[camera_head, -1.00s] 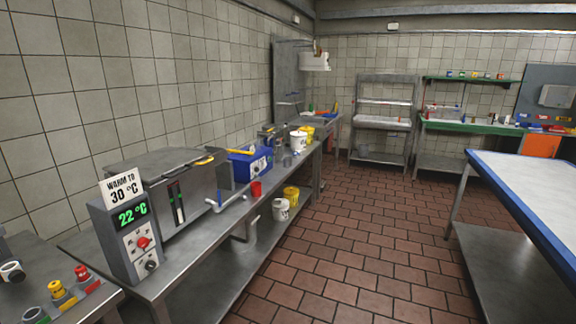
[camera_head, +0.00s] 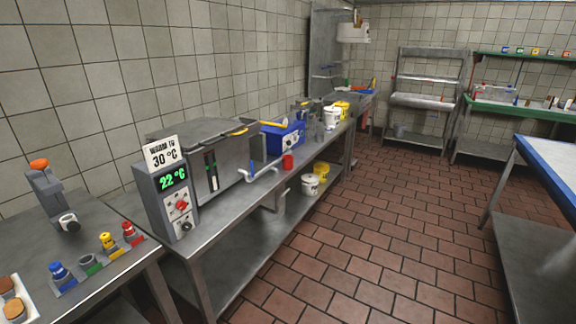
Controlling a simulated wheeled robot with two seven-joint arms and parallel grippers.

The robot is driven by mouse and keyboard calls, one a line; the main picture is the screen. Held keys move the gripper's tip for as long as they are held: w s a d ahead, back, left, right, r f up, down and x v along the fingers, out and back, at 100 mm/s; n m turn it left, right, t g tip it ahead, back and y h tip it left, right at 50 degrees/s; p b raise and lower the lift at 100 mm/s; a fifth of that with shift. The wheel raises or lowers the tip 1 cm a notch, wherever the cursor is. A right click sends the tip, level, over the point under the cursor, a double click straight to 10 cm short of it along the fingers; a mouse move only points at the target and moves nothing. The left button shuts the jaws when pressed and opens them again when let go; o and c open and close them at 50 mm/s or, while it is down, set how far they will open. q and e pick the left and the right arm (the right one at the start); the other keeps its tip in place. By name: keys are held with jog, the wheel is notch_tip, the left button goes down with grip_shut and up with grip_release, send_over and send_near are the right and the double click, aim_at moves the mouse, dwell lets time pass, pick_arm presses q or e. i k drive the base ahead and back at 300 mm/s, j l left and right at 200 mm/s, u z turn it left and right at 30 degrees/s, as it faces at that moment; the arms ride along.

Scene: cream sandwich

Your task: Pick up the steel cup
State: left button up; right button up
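A small grey, metal-looking vessel (camera_head: 318,132) stands on the long steel bench (camera_head: 232,219), between the blue box (camera_head: 287,137) and the white bucket (camera_head: 332,117). It may be the steel cup, but it is too small and far off to be sure. Neither of my grippers is in view.
A nearer table (camera_head: 108,263) at lower left holds coloured-topped items. A blue-edged table (camera_head: 548,166) stands right. The tiled floor (camera_head: 390,220) between is clear.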

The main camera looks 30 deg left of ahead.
aim_at(320, 137)
jog(key=i, duration=1.6)
